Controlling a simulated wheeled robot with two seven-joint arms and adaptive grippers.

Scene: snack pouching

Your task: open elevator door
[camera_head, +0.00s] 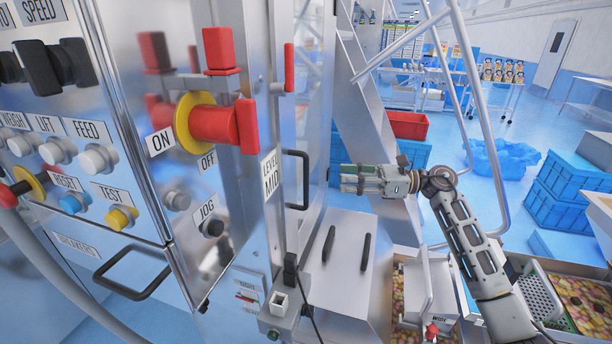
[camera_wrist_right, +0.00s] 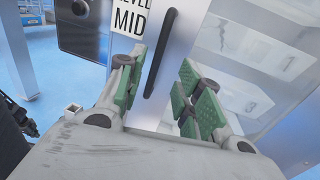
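The elevator door (camera_head: 318,120) is a narrow metal panel in the head view, and it looks shut. It bears a black vertical bar handle (camera_head: 304,180), beside the "LEVEL MID" label (camera_head: 271,174). My right gripper (camera_head: 346,179) is to the right of the handle, pointing at it. In the right wrist view, the handle (camera_wrist_right: 160,52) shows between and beyond the two green-padded fingers of my right gripper (camera_wrist_right: 163,92). The fingers are apart, empty and not closed on the handle. My left gripper is not in view.
A control panel with a red and yellow switch (camera_head: 209,122) and several knobs stands on the left. A sloped metal cover (camera_head: 345,275) with two black handles lies below my right gripper. A diagonal metal beam (camera_head: 375,110) stands behind it. Bins of colourful snacks (camera_head: 580,300) are at lower right.

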